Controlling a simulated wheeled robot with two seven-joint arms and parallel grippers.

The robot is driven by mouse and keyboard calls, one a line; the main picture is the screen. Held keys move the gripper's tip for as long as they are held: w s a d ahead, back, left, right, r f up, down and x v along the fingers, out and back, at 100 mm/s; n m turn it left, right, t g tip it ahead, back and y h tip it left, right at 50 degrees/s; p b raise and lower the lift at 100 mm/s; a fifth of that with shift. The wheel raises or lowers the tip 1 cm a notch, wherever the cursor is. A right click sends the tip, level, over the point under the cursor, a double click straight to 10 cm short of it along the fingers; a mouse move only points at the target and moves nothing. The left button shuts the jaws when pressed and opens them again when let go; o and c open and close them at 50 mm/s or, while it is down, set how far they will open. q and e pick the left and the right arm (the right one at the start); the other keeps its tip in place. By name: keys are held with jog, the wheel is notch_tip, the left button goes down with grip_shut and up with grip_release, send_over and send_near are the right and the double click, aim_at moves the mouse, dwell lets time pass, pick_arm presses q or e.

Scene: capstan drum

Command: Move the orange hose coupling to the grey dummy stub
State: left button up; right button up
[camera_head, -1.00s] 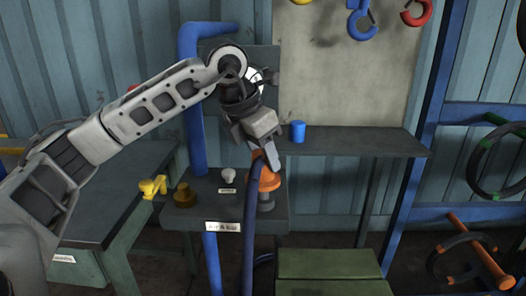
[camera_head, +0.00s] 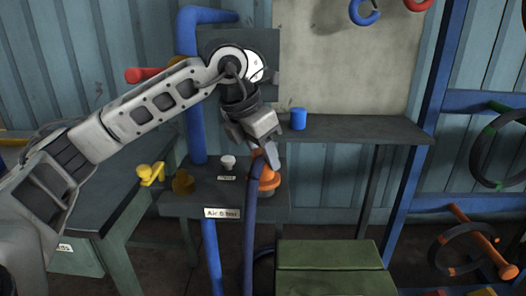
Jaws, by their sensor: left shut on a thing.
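The orange hose coupling (camera_head: 269,176) is at the right end of the dark bench shelf, with a dark blue hose (camera_head: 250,230) hanging down in front of the shelf. My left gripper (camera_head: 266,156) is shut on the coupling from above and hides its top. The coupling sits low over a fitting at the shelf's right end; that fitting is now covered, so I cannot tell whether it is fully seated. A small pale grey stub (camera_head: 228,163) stands left of it behind a label. My right gripper is not in view.
A brass stub (camera_head: 183,182) and a yellow fitting (camera_head: 150,174) lie to the left. A blue pipe (camera_head: 196,130) rises behind my arm. A blue cup (camera_head: 298,119) stands on the back shelf (camera_head: 360,130). A green box (camera_head: 330,265) is below right.

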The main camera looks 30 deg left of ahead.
pick_arm(q)
jog(key=shift+f, duration=0.35)
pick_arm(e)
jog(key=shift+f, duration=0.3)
pick_arm(q)
jog(key=o, duration=1.2)
jog(key=p+v, duration=0.1)
jog(key=v, duration=1.5)
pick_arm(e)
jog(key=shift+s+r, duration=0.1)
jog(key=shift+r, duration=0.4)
pick_arm(q)
jog(key=shift+d, duration=0.1)
